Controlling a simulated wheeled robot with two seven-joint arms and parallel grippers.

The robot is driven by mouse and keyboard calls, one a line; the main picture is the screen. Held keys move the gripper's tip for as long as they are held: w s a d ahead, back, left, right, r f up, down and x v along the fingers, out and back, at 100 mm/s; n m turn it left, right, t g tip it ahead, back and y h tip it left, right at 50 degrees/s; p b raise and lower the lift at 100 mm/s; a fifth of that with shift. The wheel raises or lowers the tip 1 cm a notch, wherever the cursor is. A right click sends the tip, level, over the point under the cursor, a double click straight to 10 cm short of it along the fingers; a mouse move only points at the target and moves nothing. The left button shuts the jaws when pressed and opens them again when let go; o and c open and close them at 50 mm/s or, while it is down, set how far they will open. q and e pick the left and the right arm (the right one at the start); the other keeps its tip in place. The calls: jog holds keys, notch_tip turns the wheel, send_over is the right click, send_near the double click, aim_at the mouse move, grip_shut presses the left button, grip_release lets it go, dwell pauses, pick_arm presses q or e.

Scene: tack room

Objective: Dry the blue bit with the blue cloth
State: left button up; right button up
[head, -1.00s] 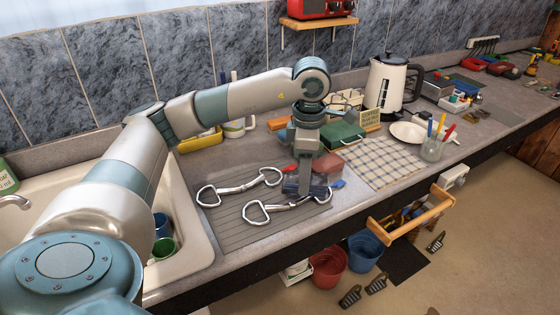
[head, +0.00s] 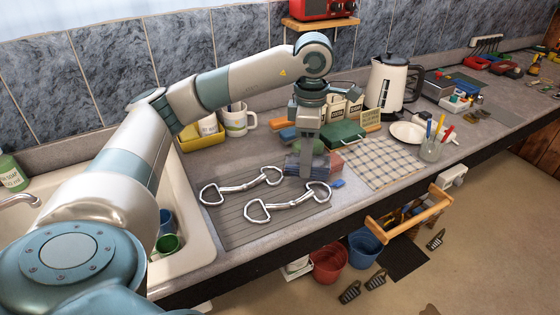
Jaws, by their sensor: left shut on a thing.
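Two silvery snaffle bits lie on a grey ribbed mat (head: 235,228). The rear bit (head: 241,187) lies to the left. The front bit (head: 287,206) lies nearer the counter edge, with a small blue piece (head: 338,183) just beyond its right ring. Both bits look like plain metal. My left gripper (head: 307,170) points down behind the front bit's right ring, shut on a dark blue folded cloth (head: 294,164). The gripper partly covers the cloth; I cannot tell whether the cloth touches the surface below. My right gripper is not in view.
A reddish folded cloth (head: 331,165) lies right beside the held cloth. The sink (head: 199,257) is left.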

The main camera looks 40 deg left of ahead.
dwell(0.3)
pick_arm(q)
jog(key=shift+r, duration=0.1)
jog(key=shift+d+r, duration=0.2)
jog(key=shift+d, duration=0.05)
jog(key=s+d+r+p, duration=0.2)
jog(key=d+r+p, duration=0.1)
jog(key=d+r, duration=0.2)
jog(key=shift+s+d+r, duration=0.15)
jog(key=shift+d+r, duration=0.05)
jog(key=shift+d, duration=0.35)
jog(key=shift+f, duration=0.1)
